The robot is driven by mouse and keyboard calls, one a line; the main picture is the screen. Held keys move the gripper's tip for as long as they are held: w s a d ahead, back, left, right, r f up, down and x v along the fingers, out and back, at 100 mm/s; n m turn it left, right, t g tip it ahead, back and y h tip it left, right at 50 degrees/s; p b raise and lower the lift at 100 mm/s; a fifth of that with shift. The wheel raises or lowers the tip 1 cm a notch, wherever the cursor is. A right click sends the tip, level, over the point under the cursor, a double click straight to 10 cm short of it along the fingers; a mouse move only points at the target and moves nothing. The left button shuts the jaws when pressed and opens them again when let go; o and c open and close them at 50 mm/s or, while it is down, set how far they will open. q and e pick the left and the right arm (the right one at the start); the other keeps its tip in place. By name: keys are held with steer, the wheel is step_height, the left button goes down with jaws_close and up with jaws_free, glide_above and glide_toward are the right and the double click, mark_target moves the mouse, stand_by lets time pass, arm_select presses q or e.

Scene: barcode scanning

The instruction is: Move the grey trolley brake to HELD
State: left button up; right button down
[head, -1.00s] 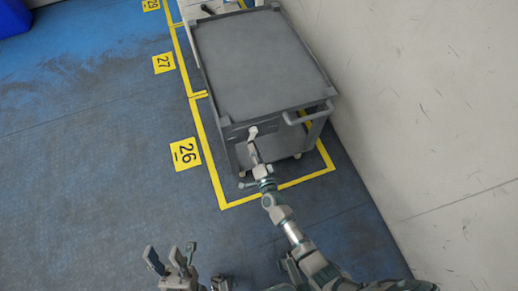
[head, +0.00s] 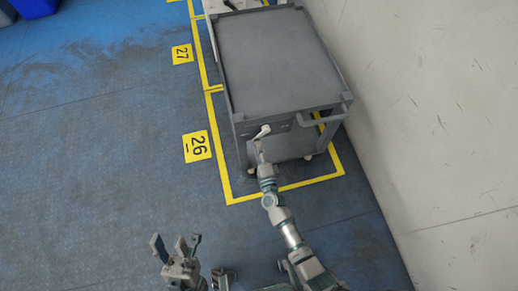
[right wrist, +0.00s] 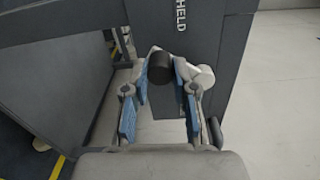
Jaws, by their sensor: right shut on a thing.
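The grey trolley (head: 275,55) stands in the upper middle of the head view. Its white brake lever (head: 264,130) is on the near end panel, slanting down to the left. In the right wrist view the lever's black end (right wrist: 160,68) and white arm (right wrist: 203,75) lie between the fingers, beside the word HELD (right wrist: 181,14) on the grey panel. My right gripper (head: 257,142) is shut on the lever; its blue-padded fingers also show in the right wrist view (right wrist: 160,95). My left gripper (head: 176,245) is open and empty above the floor, away from the trolley.
The trolley has a push handle (head: 325,118) at its near right corner. It stands in a yellow-lined bay beside a pale wall (head: 430,110). Floor plates 26 (head: 197,146) and 27 (head: 182,54) lie to the left. The blue floor there is clear.

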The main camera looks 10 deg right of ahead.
steer(key=shift+d+r, duration=0.15)
stand_by(0.6)
steer(key=c, duration=0.9)
jaws_free()
steer(key=s, duration=1.2)
steer(key=shift+d, duration=0.1)
steer(key=shift+w, duration=0.1)
